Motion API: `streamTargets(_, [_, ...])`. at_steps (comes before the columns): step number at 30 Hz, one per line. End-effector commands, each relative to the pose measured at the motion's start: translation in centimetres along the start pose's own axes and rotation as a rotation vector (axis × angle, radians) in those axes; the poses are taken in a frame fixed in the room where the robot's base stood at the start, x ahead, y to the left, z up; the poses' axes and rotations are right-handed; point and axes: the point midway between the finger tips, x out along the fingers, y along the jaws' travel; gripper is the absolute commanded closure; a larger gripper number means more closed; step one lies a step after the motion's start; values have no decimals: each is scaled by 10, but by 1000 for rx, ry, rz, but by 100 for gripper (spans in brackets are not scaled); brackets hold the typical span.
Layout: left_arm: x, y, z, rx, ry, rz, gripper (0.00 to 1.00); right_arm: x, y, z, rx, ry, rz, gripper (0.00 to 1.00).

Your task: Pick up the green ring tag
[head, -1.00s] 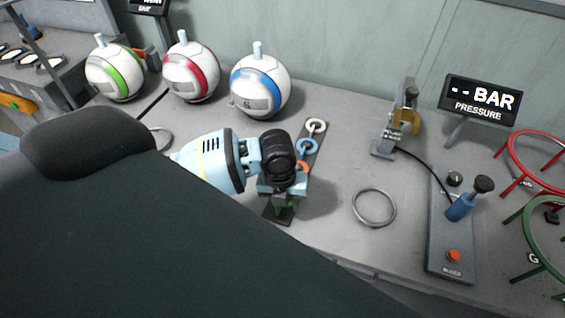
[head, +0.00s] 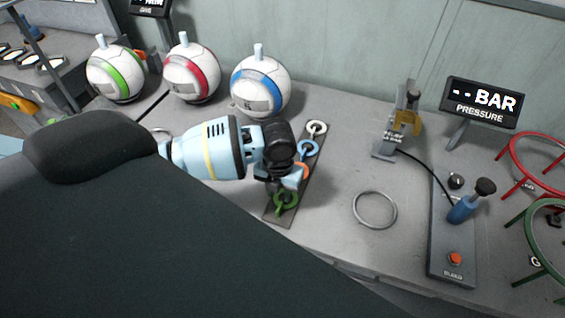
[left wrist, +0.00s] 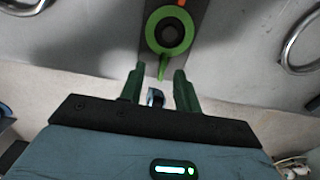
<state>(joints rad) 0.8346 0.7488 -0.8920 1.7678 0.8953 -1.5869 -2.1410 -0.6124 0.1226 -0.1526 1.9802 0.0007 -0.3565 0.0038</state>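The green ring tag (head: 286,201) lies at the near end of a dark strip on the table in the head view. In the left wrist view the green ring tag (left wrist: 185,32) is at the top, its narrow tab pointing down toward the gap between my fingertips. My left gripper (left wrist: 158,73) is open, with its two fingers apart and nothing clearly held between them. In the head view my left gripper (head: 283,178) is beside and just behind the green tag, partly covering the strip. My right gripper is not in view.
The strip (head: 270,214) also bears white (head: 317,128), blue (head: 308,148) and partly hidden orange tags. A loose metal ring (head: 375,209) lies to the right. Three balls stand behind. A pump panel (head: 452,240), pressure sign (head: 482,101) and red and green stands are at right.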

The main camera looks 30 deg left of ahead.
Motion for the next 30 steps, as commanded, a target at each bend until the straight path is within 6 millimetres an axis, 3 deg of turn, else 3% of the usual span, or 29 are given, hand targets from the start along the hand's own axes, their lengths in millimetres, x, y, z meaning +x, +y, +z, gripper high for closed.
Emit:
streamTargets(9, [42,-6,-2,-1,2,1,67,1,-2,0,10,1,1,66])
streamTargets(18, [46,-6,-2,1,-1,0,67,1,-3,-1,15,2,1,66])
streamTargets(26, [46,-6,-2,0,-1,0,99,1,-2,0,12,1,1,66])
streamTargets(30, [46,-6,-2,0,-1,0,100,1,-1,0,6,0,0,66])
